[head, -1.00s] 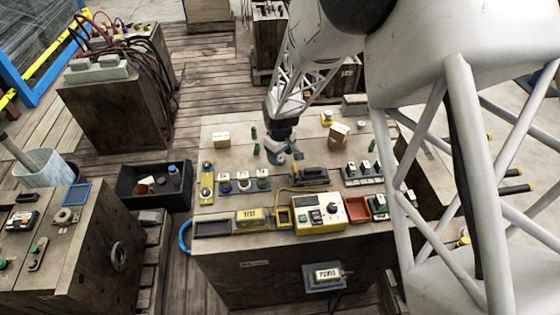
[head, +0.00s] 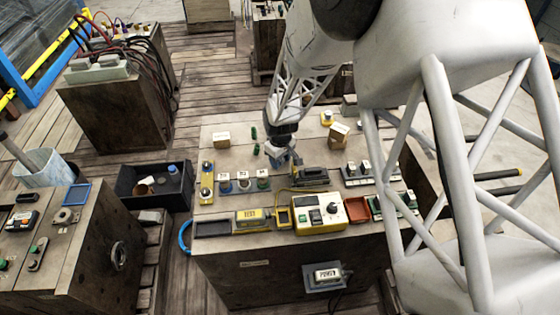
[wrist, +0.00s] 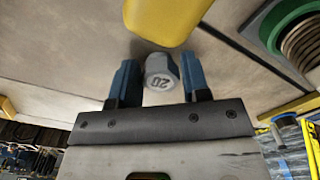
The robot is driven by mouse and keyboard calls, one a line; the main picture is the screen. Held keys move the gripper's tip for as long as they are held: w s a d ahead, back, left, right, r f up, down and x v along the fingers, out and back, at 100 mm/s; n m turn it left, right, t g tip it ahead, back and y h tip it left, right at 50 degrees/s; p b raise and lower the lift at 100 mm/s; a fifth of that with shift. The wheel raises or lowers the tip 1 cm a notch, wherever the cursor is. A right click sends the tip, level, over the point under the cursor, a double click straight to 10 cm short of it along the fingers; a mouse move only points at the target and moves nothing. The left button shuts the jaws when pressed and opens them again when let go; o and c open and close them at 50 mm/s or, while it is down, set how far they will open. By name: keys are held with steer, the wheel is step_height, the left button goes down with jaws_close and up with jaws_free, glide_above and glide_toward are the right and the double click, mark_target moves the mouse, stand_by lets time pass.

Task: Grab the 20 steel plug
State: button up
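In the wrist view, the 20 steel plug (wrist: 161,76) is a short grey cylinder with a pale end marked 20, which reads upside down. It sits between the two blue fingers of my gripper (wrist: 160,82). In the head view, my gripper (head: 284,156) is low over the middle of the bench (head: 225,160), and I cannot make out the plug there.
A yellow rounded object (wrist: 168,18) lies just beyond the plug in the wrist view. A green-ringed part (wrist: 292,32) is at upper right.

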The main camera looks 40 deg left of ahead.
steer(key=c, duration=0.6)
steer(key=shift+r, duration=5.05)
